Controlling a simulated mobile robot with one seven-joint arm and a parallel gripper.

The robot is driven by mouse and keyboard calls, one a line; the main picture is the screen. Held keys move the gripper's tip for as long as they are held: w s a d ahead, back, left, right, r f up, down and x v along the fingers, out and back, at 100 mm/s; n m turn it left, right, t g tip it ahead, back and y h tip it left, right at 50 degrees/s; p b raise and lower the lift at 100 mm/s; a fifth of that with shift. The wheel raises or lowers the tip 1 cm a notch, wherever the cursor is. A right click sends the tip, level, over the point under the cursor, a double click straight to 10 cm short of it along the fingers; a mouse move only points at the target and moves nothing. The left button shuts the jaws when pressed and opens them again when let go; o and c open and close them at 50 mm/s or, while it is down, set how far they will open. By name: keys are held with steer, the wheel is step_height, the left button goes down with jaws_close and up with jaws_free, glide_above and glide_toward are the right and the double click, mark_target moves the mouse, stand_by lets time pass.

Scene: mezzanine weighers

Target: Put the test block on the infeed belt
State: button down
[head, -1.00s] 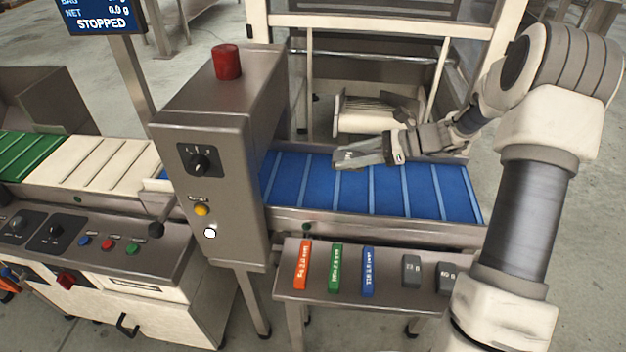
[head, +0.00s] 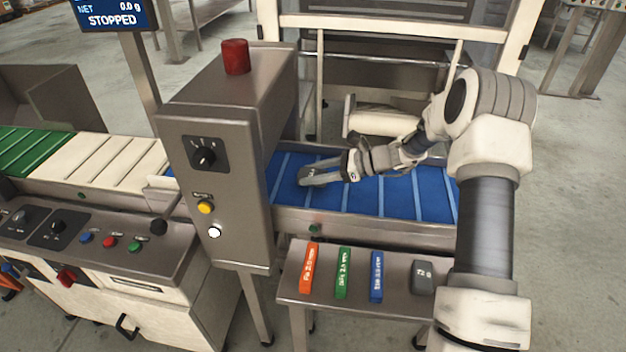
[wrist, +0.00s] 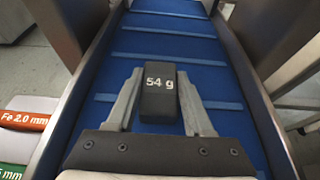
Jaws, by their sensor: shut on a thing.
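The test block, a dark block marked "54 g" (wrist: 158,92), sits between my two fingers in the wrist view. My gripper (head: 314,175) is shut on it, low over the left part of the blue infeed belt (head: 397,194), near the grey cabinet. The belt's blue surface with lighter cross slats (wrist: 166,22) runs ahead of the block in the wrist view. In the head view the block is hard to make out at my fingers. I cannot tell whether its underside touches the belt.
The grey cabinet (head: 225,120) with a red beacon (head: 236,57) stands left of the belt. A front shelf (head: 322,291) holds orange (head: 309,268), green (head: 343,272) and blue (head: 377,276) sticks and a grey block (head: 422,277). A screen (head: 115,14) reads STOPPED. The belt's right part is clear.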

steer(key=shift+f, duration=0.65)
steer(key=shift+f, duration=0.15)
steer(key=shift+c, duration=1.4)
jaws_free()
